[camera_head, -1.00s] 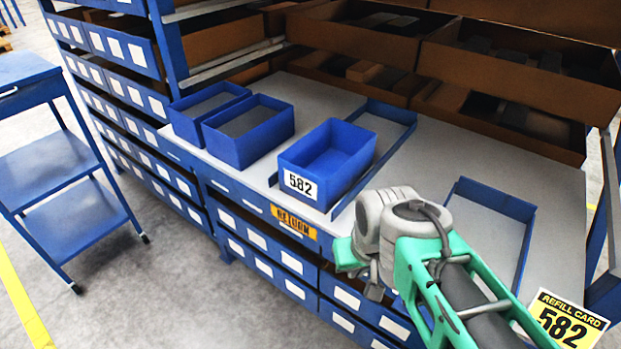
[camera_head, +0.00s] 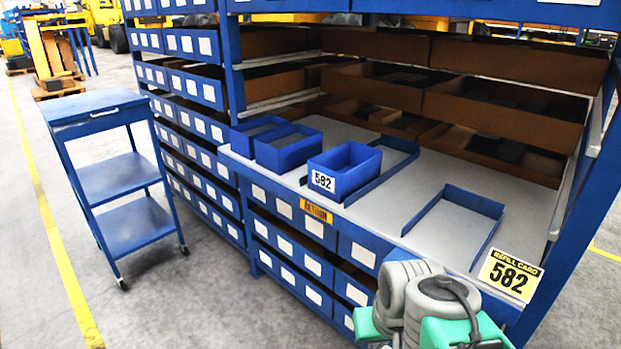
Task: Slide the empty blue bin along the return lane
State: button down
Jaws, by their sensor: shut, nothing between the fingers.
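The blue bin (camera_head: 349,182), with a white 582 label on its front, stands upright and empty near the front of the grey worktop. It sits at the front of a blue-railed lane (camera_head: 402,147) that runs back behind it. An orange RETURN label (camera_head: 316,211) is on the worktop's front edge just below. My gripper (camera_head: 369,326) is at the bottom of the view, in front of and below the worktop edge, apart from the bin. Its green fingers are partly hidden by the grey wrist and cut by the frame; it looks shut and empty.
Two other blue bins (camera_head: 289,153) stand left of the lane. A second blue-railed lane (camera_head: 488,204) to the right is empty. Brown boxes (camera_head: 505,107) line the back. A blue cart (camera_head: 124,179) stands on the floor at left.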

aim_at(346, 170)
jog(key=u, duration=0.75)
jog(key=i, duration=0.75)
jog(key=u, duration=0.7)
jog(key=i, duration=1.65)
jog(key=z, duration=0.8)
